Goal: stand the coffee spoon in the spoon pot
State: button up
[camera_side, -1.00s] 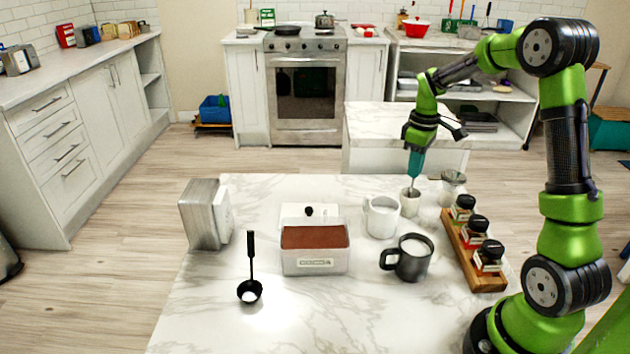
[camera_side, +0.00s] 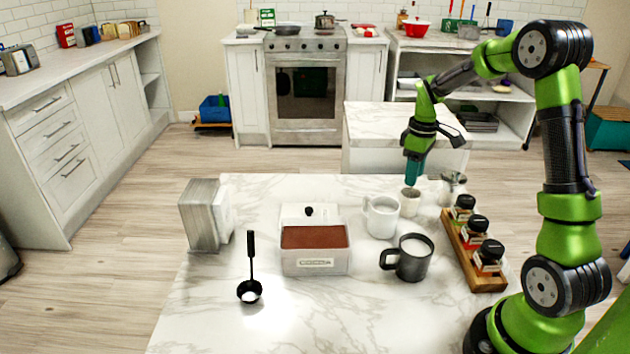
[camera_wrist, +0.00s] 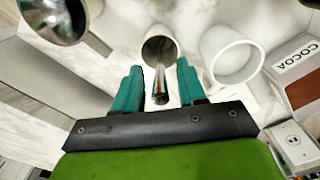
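The spoon pot (camera_side: 410,204) is a small pale cup near the table's far edge, behind the white mug; it also shows in the wrist view (camera_wrist: 172,33). The coffee spoon (camera_wrist: 160,84) is a thin metal shape there, one end in the pot's mouth, the other rising between my fingers. My gripper (camera_side: 413,184) is just above the pot, pointing down. In the wrist view my gripper's (camera_wrist: 160,70) teal fingers are apart, with a gap on each side of the spoon. The spoon's lower end is hidden in the pot. In the side view I cannot make the spoon out.
A white mug (camera_side: 381,218) stands close beside the pot, and a metal vessel (camera_side: 452,182) on its other side. A black mug (camera_side: 408,261), a cocoa box (camera_side: 315,262), a jar rack (camera_side: 470,262) and a ladle (camera_side: 250,288) are nearer. The front of the table is clear.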

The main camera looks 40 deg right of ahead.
notch_tip(320, 180, up, 17)
dwell(0.6)
dwell(0.7)
jog(key=s+a+f+m+t, duration=0.1)
jog(key=s+a, duration=0.3)
jog(key=a, duration=0.4)
jog(key=s+a+m+t+y, duration=0.1)
jog(key=s+a+m+t, duration=0.2)
jog(key=a, duration=0.5)
jog(key=s+a+f+m+t+y, duration=0.1)
jog(key=s+a+m+t, duration=0.1)
jog(key=s+a, duration=0.4)
jog(key=a+t, duration=0.1)
jog(key=a, duration=0.2)
jog(key=shift+f, duration=0.35)
